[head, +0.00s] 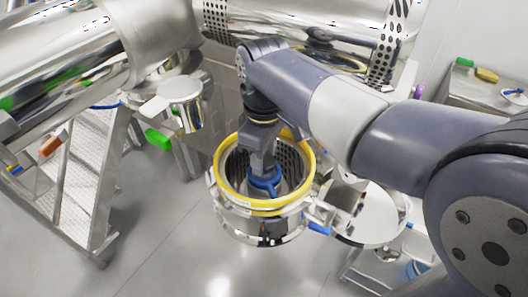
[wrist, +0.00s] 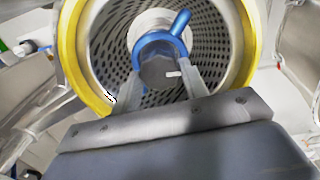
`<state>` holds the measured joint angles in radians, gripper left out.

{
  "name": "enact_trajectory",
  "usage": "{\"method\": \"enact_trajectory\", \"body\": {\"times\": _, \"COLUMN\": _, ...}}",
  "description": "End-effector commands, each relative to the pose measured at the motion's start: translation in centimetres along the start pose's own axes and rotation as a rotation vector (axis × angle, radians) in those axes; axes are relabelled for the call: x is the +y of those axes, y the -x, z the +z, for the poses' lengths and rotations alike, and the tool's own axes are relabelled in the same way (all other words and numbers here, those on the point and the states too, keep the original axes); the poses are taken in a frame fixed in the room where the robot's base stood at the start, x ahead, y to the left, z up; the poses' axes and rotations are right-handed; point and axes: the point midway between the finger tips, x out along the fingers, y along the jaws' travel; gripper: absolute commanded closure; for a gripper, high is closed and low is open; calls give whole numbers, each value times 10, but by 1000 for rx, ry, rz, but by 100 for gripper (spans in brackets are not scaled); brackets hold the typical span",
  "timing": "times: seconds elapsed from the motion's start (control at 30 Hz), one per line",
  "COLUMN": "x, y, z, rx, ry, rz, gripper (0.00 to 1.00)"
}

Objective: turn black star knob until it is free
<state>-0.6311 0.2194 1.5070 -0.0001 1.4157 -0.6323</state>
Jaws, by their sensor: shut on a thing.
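A dark knob (wrist: 156,72) with a white mark on its face sits between my fingertips in the wrist view. Its star outline is not clear. My gripper (wrist: 162,80) is shut on it, with one pale finger on each side. In the head view my gripper (head: 265,170) reaches down into an open drum with a yellow rim (head: 222,160). The blue ring (head: 265,184) shows there too, but the gripper hides the knob.
The drum has a perforated inner wall (wrist: 215,45) close around my gripper. A steel stair (head: 75,180) stands at left, and large steel vessels (head: 60,65) fill the back. A bench (head: 470,90) with small items is at right. The floor in front (head: 190,250) is clear.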

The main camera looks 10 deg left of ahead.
Motion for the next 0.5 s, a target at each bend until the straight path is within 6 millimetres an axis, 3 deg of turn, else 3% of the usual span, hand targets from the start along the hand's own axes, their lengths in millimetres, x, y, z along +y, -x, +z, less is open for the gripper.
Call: {"method": "enact_trajectory", "body": {"times": 0.5, "x": 0, "y": 1, "z": 0, "rx": 3, "ry": 489, "rz": 3, "gripper": 81}}
